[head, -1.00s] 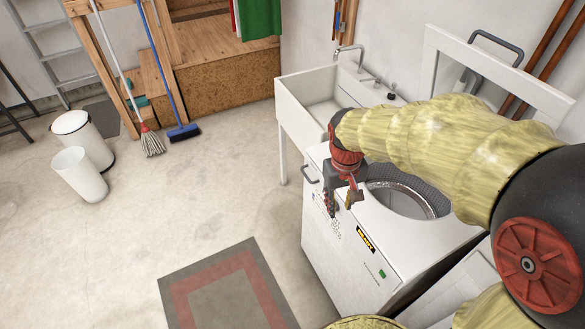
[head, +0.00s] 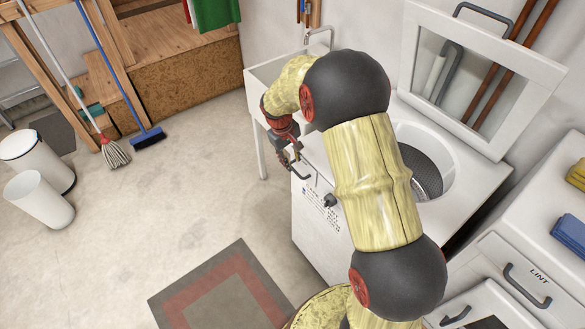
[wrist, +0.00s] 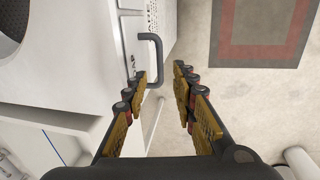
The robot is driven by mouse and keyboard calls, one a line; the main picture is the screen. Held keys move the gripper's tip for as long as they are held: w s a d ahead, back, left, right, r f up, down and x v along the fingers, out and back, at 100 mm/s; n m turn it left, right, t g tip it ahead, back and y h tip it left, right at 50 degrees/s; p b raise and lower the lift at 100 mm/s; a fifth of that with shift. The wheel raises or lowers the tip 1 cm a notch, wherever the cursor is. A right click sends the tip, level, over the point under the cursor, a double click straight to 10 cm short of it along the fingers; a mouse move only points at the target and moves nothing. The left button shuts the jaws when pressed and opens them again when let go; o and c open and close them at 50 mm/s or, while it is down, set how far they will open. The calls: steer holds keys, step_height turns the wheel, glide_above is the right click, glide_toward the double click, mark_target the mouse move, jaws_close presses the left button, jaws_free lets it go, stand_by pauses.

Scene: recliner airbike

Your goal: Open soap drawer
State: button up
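The white washing machine (head: 318,240) stands right of centre in the head view, its top lid (head: 485,75) raised. The soap drawer's dark bar handle (head: 298,174) sticks out at its upper left front corner. The handle shows larger in the wrist view (wrist: 157,52). My gripper (head: 293,160) is at the handle in the head view. In the wrist view my gripper (wrist: 160,76) is open, its fingers on either side of the lower part of the handle bar. I cannot tell whether they touch it. The drawer face looks flush with the front.
A white sink (head: 262,85) stands left of the washer. A second white machine with a LINT drawer (head: 520,280) is at the right. Two white bins (head: 40,198), a mop and a broom (head: 148,138) are at the left. The floor before the washer holds only a mat (head: 225,295).

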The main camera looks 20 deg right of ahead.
mark_target(295, 171)
steer(key=f, duration=0.3)
steer(key=d+f+b, duration=0.1)
steer(key=f, duration=0.1)
steer(key=shift+f, duration=0.4)
jaws_close()
stand_by(0.5)
